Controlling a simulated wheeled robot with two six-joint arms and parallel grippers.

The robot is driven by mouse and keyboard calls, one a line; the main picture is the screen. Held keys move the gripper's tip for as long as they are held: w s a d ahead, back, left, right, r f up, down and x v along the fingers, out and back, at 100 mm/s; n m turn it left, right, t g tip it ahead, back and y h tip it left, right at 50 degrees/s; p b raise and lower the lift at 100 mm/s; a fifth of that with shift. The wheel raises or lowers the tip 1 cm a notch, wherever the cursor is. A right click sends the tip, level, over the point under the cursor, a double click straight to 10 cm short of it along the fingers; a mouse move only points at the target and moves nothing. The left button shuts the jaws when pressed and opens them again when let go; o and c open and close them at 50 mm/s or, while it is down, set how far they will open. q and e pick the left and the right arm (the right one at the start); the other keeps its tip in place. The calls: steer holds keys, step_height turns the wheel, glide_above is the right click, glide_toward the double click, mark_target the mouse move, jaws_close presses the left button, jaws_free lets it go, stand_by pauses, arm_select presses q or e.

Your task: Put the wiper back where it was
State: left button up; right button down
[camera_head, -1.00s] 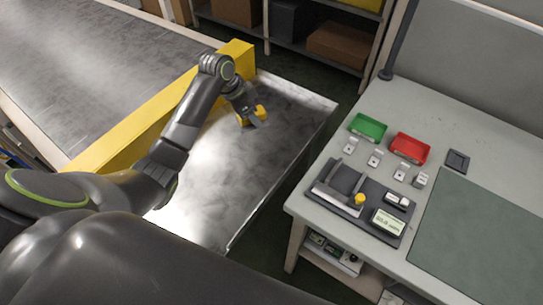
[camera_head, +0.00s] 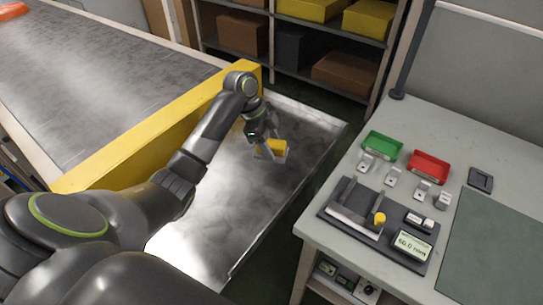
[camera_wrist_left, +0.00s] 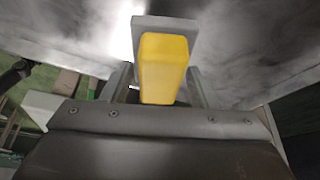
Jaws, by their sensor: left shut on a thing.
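My left gripper (camera_head: 264,146) is shut on the yellow handle, over the metal tray (camera_head: 215,215) beside the conveyor. I cannot tell whether the wiper touches the tray surface. My right gripper is in neither view.
A yellow barrier (camera_head: 140,140) runs between the conveyor belt (camera_head: 100,75) and the tray. A workbench (camera_head: 320,228) at the right holds a green bin (camera_head: 383,147), a red bin (camera_head: 428,167) and a dark fixture (camera_head: 345,207). Shelves (camera_head: 300,65) stand behind.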

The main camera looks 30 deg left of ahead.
arm_select(q)
steer(key=shift+f, duration=2.25)
steer(key=shift+f, duration=0.15)
steer(key=o, duration=1)
steer(key=shift+c, duration=0.2)
steer(key=v, duration=1.2)
steer(key=shift+d, duration=0.1)
